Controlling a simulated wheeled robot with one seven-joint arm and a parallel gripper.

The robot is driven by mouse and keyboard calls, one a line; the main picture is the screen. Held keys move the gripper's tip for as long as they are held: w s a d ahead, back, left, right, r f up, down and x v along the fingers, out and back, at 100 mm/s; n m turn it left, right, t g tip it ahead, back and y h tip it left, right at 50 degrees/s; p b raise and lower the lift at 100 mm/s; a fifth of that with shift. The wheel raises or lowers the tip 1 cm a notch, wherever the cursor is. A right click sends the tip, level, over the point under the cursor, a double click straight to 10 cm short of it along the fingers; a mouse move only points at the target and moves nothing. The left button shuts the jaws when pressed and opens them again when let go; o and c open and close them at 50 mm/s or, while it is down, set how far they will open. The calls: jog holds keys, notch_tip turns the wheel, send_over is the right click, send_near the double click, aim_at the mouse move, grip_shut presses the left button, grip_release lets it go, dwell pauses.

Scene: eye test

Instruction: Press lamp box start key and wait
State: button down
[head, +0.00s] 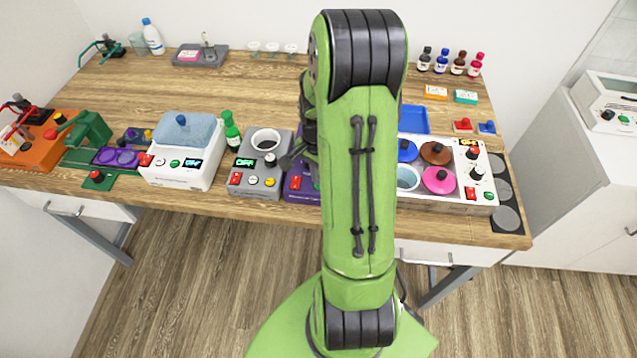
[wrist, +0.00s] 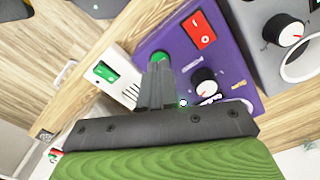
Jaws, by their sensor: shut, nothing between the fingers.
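A purple box (head: 301,194) stands at the table's front edge, partly hidden by my arm in the head view; I take it for the lamp box, though its label is too small to read. In the wrist view the purple box (wrist: 181,43) shows a red switch (wrist: 198,31), a black-and-white knob (wrist: 205,83) and a green round key (wrist: 160,57). My gripper (wrist: 157,70) is shut and empty, its fingertips at the green key and covering part of it. I cannot tell whether they touch it.
A grey heater (head: 262,170) and a white bath (head: 184,158) stand left of the purple box. A white box with coloured lids (head: 470,185) is to its right. A green-capped bottle (head: 231,130) stands between bath and heater. My arm hides the middle.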

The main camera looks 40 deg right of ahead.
jog(key=shift+f+b, duration=0.75)
jog(key=shift+f, duration=0.15)
jog(key=shift+r, duration=0.1)
dwell(0.3)
notch_tip(320, 180, up, 8)
jog(key=p, duration=0.6)
dwell(0.4)
